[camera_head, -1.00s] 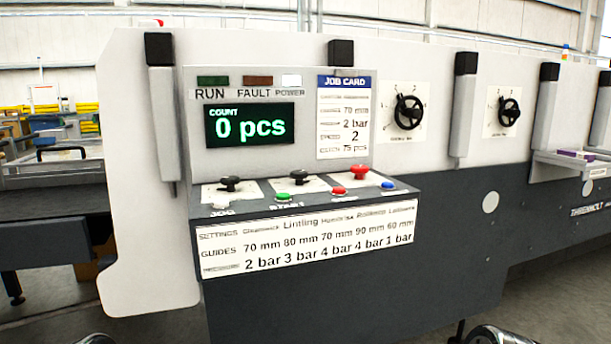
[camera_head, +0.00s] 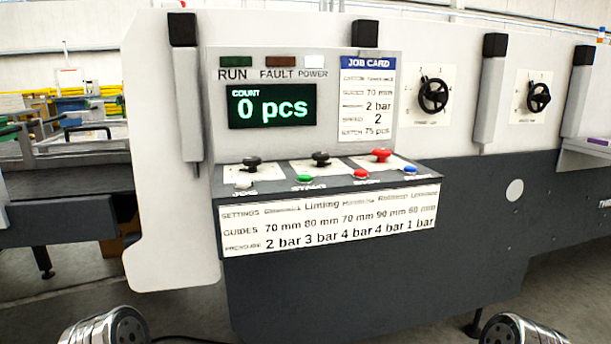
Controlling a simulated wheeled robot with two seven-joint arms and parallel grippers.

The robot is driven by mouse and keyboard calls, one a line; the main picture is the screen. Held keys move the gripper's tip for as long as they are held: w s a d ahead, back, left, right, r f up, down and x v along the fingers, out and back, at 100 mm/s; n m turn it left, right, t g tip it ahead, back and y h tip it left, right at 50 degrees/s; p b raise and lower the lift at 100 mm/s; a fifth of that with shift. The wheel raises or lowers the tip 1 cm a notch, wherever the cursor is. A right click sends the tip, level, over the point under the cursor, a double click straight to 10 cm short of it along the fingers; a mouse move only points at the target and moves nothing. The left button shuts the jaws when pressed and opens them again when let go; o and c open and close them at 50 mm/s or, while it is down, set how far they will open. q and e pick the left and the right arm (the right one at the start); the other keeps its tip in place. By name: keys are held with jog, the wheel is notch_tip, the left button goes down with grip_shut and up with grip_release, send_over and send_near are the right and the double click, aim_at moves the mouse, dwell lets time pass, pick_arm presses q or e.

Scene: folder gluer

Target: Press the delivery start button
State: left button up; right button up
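A green button (camera_head: 305,179) sits on the sloped top of the control console (camera_head: 330,296), with a blurred label under it that seems to read START. In the same row are a white button (camera_head: 243,184) by a label like JOG, a red button (camera_head: 361,174) and a blue button (camera_head: 410,170). No label reading "delivery" is legible. Rounded metal parts of my arms show at the bottom left and bottom right, low in front of the console. No gripper fingers are visible, and nothing of mine touches the buttons.
Two black knobs (camera_head: 252,163) (camera_head: 320,159) and a red mushroom knob (camera_head: 381,155) stand behind the button row. The display (camera_head: 272,105) reads 0 pcs. A job card (camera_head: 367,105) is beside it. Black handwheels (camera_head: 433,95) (camera_head: 538,97) are to the right. Space before the console looks clear.

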pick_arm(q)
grip_shut()
dwell(1.4)
